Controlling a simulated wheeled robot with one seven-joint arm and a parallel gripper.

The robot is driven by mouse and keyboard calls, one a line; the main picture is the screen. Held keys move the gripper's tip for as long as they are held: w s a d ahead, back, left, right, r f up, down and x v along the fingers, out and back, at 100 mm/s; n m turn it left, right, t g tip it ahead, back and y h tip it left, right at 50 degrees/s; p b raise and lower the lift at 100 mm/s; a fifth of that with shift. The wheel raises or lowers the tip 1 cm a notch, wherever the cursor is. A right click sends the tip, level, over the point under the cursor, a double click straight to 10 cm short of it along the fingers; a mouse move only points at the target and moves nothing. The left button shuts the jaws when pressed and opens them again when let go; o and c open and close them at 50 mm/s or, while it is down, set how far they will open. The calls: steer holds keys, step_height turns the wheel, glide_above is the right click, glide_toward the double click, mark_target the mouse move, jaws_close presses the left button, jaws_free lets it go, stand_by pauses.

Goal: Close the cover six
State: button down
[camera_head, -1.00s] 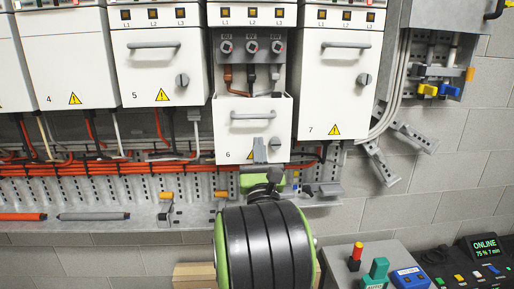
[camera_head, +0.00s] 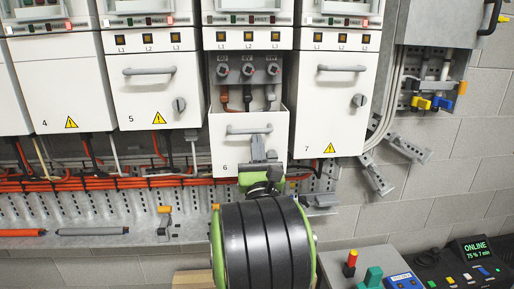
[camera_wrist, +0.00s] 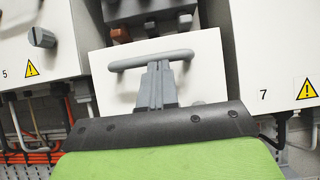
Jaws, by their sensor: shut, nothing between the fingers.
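Cover six (camera_head: 225,155) is the white front panel marked 6. It sits lowered, so the three-cable compartment (camera_head: 247,80) above it stands exposed. Its grey bar handle (camera_head: 249,129) runs across the upper part; it also shows in the wrist view (camera_wrist: 151,60). My gripper (camera_head: 258,146) is in front of the cover, just below the handle. In the wrist view the grey fingers (camera_wrist: 157,68) are shut together with nothing between them, their tips at the handle's middle. I cannot tell whether they touch the handle or the panel. My arm hides the area below the cover.
Closed covers five (camera_head: 150,95) and seven (camera_head: 333,110) flank it, each with a handle and a knob. Orange cables (camera_head: 90,183) run below on a perforated rail. A grey box with coloured caps (camera_head: 360,270) stands at the lower right.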

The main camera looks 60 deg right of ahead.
step_height(320, 180, up, 15)
steer(key=p, duration=1.2)
